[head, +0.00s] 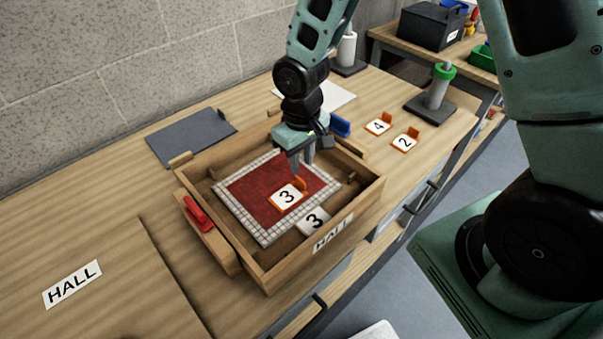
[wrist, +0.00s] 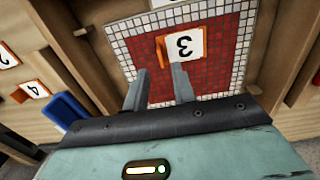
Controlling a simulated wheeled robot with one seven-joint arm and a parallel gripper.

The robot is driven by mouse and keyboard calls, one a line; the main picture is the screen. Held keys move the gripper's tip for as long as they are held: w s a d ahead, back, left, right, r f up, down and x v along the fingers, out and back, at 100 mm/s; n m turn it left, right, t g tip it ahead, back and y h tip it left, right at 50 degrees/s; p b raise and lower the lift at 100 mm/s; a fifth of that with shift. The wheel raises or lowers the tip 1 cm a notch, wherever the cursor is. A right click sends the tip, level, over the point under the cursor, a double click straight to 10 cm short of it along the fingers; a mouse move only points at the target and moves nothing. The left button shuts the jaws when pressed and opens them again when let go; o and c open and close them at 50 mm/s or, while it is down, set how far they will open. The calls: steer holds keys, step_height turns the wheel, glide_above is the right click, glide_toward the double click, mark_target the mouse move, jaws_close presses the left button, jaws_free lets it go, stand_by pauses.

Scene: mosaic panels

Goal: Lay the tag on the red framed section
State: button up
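An orange-edged tag (head: 287,197) marked 3 lies on the red section (head: 255,185) of the mosaic panel, near its front edge, with its small orange tab standing up. The red section has a white tiled frame (head: 249,225). In the wrist view the tag (wrist: 184,45) shows upside down on the red tiles (wrist: 215,82). My gripper (head: 302,165) is above the panel, just behind the tag. Its two fingers (wrist: 161,68) are parted with a gap between them, and the tab is just beyond their tips. They look empty.
The panel sits in a wooden crate (head: 359,202) marked HALL. A white card (head: 313,220) marked 3 is at its front. Tags marked 4 (head: 379,124) and 2 (head: 405,140) lie right. A red clamp (head: 198,212) and blue clamp (head: 341,126) flank the crate.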

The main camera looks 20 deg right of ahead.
steer(key=s+a+r+n, duration=0.2)
steer(key=s+a+r, duration=0.3)
steer(key=s+r, duration=0.45)
steer(key=s+a+r+n, duration=0.1)
steer(key=s+r, duration=0.4)
steer(key=s, duration=0.5)
steer(key=shift+s+a+r+n+y, duration=0.15)
steer(key=shift+s+n+y, duration=0.15)
steer(key=shift+n, duration=0.3)
step_height(320, 180, down, 4)
steer(key=b, duration=0.4)
steer(key=shift+b, duration=0.35)
